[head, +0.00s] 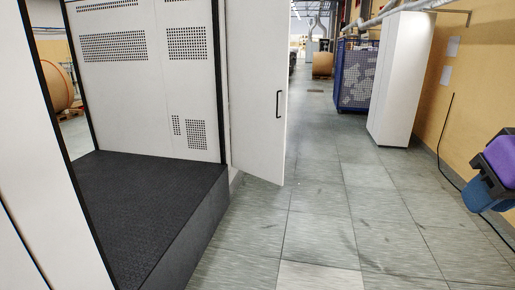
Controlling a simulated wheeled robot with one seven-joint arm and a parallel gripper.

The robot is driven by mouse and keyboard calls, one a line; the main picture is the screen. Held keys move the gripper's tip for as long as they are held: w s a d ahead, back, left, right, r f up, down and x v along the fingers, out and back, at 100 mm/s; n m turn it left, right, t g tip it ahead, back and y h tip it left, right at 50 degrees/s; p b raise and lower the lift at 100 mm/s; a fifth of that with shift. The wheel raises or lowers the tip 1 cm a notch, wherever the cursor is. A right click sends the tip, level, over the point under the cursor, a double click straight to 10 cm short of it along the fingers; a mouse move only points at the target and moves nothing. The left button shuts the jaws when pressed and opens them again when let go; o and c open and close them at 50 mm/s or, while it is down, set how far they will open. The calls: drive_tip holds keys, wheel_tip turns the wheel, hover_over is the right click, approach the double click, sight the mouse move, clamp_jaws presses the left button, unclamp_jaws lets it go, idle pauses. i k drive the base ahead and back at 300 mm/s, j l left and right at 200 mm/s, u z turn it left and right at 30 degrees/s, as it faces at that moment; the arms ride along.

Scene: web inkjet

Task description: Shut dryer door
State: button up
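The dryer is a tall white cabinet with perforated vent panels (100,48) and a black ribbed floor (130,200), on the left of the head view. Its white door (256,120) stands open at the right side of the opening, extending out over the walkway. A black bar handle (278,104) is near the door's free edge. The opening is clear and the floor inside looks empty. My gripper is not visible in the view, so nothing shows it touching the door.
Tiled floor (325,235) is clear in front and right of the door. A white cabinet (400,75) and a blue mesh cart (356,75) stand farther back. A purple and blue object (495,165) with dark parts, unclear in kind, is at the right edge.

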sight(259, 31)
drive_tip(key=i+u, duration=0.45)
drive_tip(key=i, duration=1.3)
drive_tip(key=i+j+z, duration=0.3)
drive_tip(key=i, duration=0.3)
drive_tip(key=i+j+z, duration=0.25)
drive_tip(key=i, duration=0.3)
drive_tip(key=i+j+z, duration=0.3)
drive_tip(key=i+j, duration=0.2)
drive_tip(key=i, duration=0.05)
